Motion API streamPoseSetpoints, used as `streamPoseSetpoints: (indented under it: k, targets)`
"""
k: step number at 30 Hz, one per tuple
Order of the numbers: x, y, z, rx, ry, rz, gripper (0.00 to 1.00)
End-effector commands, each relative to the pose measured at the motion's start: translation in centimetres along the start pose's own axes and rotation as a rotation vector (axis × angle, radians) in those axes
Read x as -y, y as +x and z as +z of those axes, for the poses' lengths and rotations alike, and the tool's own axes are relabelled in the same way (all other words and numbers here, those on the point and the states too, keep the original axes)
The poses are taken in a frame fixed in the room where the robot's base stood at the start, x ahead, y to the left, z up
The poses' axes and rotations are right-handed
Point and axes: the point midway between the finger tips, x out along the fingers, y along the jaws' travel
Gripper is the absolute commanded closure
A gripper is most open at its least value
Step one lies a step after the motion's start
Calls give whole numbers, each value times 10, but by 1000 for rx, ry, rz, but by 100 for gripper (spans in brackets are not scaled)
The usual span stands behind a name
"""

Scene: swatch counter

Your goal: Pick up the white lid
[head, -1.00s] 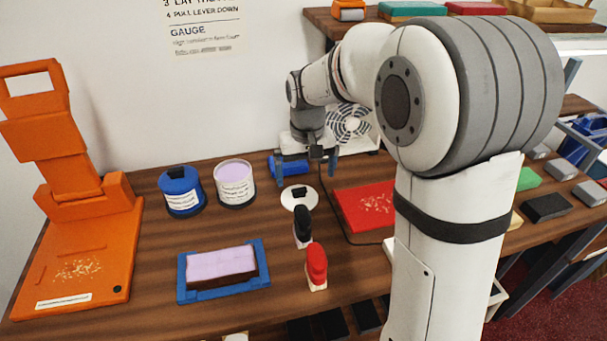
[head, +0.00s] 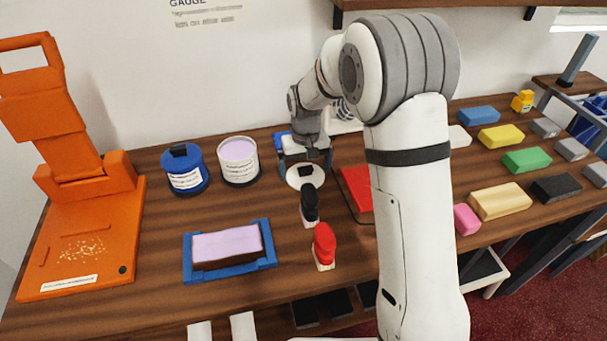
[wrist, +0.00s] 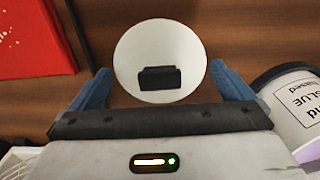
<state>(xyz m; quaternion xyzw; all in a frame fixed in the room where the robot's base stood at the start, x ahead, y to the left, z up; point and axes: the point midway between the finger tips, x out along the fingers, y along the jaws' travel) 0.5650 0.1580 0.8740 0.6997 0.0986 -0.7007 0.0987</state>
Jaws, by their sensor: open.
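The white lid (head: 294,179) is a round disc with a black block-shaped knob (head: 306,170). It lies flat on the brown wooden counter, to the right of the open white tub. In the wrist view the lid (wrist: 150,45) sits ahead of my gripper, with its knob (wrist: 159,78) toward me. My gripper (head: 305,168) is over the far side of the lid. Its blue fingers (wrist: 160,90) are open and spread to either side of the lid's near part, with nothing held between them. The exact height of the fingertips above the counter is hard to tell.
The white tub (head: 239,162) and blue tub (head: 184,170) stand left of the lid. A black-handled stamp (head: 309,206) and a red-handled one (head: 324,246) stand in front. A red slab (head: 356,191) lies right, partly behind my arm. An orange press (head: 85,220) is far left.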

Motion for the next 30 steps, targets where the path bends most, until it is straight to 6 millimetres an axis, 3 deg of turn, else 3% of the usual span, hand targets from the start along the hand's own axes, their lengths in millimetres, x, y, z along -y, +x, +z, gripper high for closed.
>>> streamPoseSetpoints:
  k: [7, 18, 26, 30]
  targets:
    - [0, 2, 0, -1, -1, 0, 0]
    - [1, 1, 0, -1, -1, 0, 29]
    - [1, -2, 0, -2, -2, 0, 29]
    - [1, -22, -1, -5, -2, 0, 29]
